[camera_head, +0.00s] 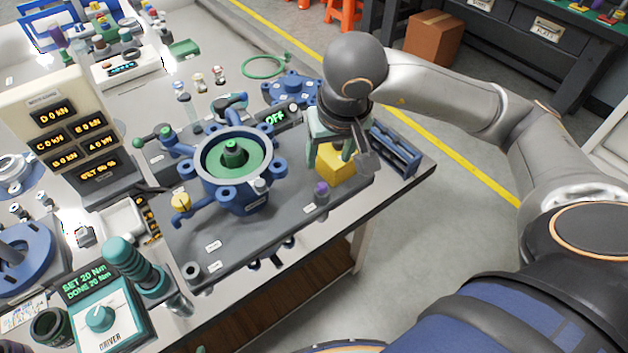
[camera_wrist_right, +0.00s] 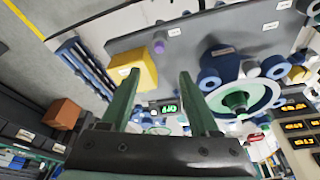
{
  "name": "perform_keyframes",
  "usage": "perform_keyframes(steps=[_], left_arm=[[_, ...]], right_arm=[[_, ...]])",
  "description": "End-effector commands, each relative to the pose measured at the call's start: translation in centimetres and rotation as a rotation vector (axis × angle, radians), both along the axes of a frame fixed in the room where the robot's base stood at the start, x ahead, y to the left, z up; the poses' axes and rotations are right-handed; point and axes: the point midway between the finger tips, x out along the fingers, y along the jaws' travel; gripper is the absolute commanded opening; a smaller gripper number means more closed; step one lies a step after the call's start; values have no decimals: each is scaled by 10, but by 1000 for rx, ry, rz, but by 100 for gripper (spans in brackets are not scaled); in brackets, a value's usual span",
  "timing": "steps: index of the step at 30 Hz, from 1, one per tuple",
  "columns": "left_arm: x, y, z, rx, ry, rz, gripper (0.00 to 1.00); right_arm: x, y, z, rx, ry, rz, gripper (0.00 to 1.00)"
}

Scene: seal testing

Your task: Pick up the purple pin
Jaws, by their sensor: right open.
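The purple pin (camera_head: 321,189) stands upright at the front right part of the grey plate (camera_head: 290,228). In the right wrist view the purple pin (camera_wrist_right: 159,46) shows beyond the fingertips, roughly between their lines. My right gripper (camera_head: 333,150) is open, with green fingers, and hangs over the yellow block (camera_head: 338,167) just behind the pin. In the right wrist view my right gripper (camera_wrist_right: 158,74) has nothing between its fingers, and the pin is apart from them. My left gripper is not in view.
A blue flanged housing (camera_head: 236,196) with a green core stands left of the pin. A blue rack (camera_head: 395,150) lies at the table's right edge. A teal driver unit (camera_head: 99,314) and a display panel (camera_head: 68,125) stand to the left. The plate around the pin is mostly clear.

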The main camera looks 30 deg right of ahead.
Motion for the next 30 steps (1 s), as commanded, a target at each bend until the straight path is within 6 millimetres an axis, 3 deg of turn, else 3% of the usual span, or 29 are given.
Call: perform_keyframes(steps=[9, 17, 25, 30], left_arm=[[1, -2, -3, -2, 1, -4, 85], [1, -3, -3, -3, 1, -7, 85], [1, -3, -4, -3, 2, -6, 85], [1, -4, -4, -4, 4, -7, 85]], right_arm=[[14, -7, -50, -12, 3, -3, 62], [20, -8, -71, -9, 1, -1, 62], [29, -9, -109, -7, 2, -2, 62], [32, -10, -118, -8, -2, 0, 62]])
